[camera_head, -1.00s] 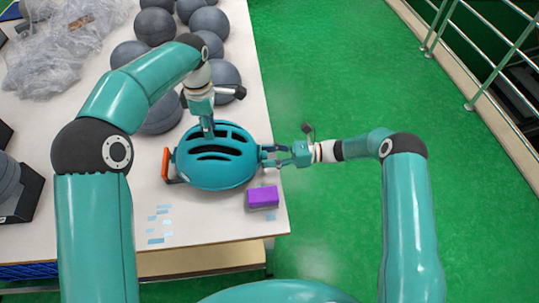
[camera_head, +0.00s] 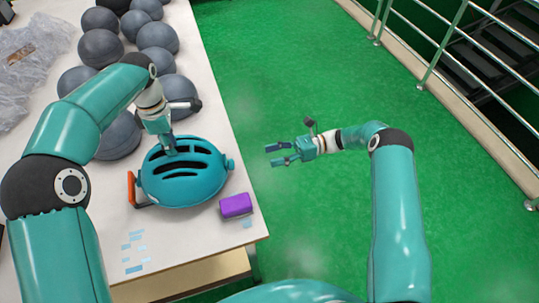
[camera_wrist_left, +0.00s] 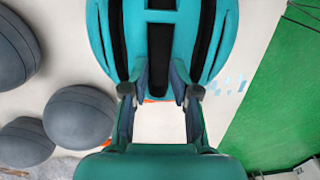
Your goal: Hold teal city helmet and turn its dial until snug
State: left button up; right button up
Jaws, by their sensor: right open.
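The teal city helmet (camera_head: 205,187) sits on the white table with its dark vents facing up. Its small teal dial (camera_head: 231,166) sticks out at the right end. My left gripper (camera_head: 171,151) comes down onto the helmet's top from above. In the left wrist view, its two fingers (camera_wrist_left: 161,85) straddle a part of the helmet shell (camera_wrist_left: 161,52) and look shut on it; the tips are partly hidden in the vents. My right gripper (camera_head: 268,154) is open and empty, to the right of the dial, apart from it, over the green floor.
A purple block (camera_head: 236,205) lies at the table edge below the dial. An orange piece (camera_head: 131,188) stands left of the helmet. Several grey balls (camera_head: 100,47) and clear plastic wrap (camera_head: 30,65) lie behind. A railing (camera_head: 440,60) runs at the right.

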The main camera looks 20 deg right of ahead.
pick_arm(q)
jog(key=shift+s+f, duration=0.1)
jog(key=shift+f, duration=0.15)
jog(key=shift+r+p, duration=0.75)
jog(key=shift+r, duration=0.05)
notch_tip(320, 180, up, 5)
jog(key=p, duration=0.3)
jog(key=shift+f+p, duration=0.1)
jog(key=shift+p, duration=0.25)
jog(key=shift+w, duration=0.2)
